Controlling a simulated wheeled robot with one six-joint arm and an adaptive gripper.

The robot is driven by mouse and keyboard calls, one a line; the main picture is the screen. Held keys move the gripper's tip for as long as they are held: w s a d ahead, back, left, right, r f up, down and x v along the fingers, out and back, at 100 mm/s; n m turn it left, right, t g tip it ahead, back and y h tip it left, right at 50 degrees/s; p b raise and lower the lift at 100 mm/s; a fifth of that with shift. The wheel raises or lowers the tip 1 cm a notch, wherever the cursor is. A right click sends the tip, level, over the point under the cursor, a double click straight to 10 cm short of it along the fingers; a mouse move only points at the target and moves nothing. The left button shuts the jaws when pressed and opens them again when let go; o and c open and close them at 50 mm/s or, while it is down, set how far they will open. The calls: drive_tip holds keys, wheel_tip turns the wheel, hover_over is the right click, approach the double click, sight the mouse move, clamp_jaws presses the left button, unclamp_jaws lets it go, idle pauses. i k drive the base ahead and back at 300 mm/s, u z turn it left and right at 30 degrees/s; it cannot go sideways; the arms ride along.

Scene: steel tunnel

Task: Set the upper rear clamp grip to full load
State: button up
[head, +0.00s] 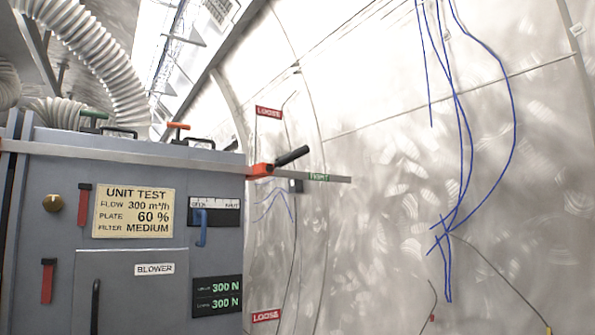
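A grey clamp bar (130,151) runs across the upper part of the blue-grey unit (130,262) and sticks out past its right edge. An orange clamp head (260,170) sits on the bar at that edge. Its black grip (292,156) points up and to the right, between a red LOOSE label (268,112) above and a green TIGHT label (319,177) at the bar's end. A dark display (217,296) reads 300 N on both lines; its row names are too small to read surely. My gripper is not in view.
The unit carries a UNIT TEST sign (134,211), a blue lever (202,228), red sliders (84,204) and a BLOWER door (120,300). Another LOOSE label (266,316) is lower right. White hoses (95,50) hang above.

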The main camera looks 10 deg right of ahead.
sight(281, 162)
drive_tip(key=k, duration=0.6)
drive_tip(key=u, duration=0.65)
drive_tip(key=i, duration=1.2)
drive_tip(key=z, duration=0.1)
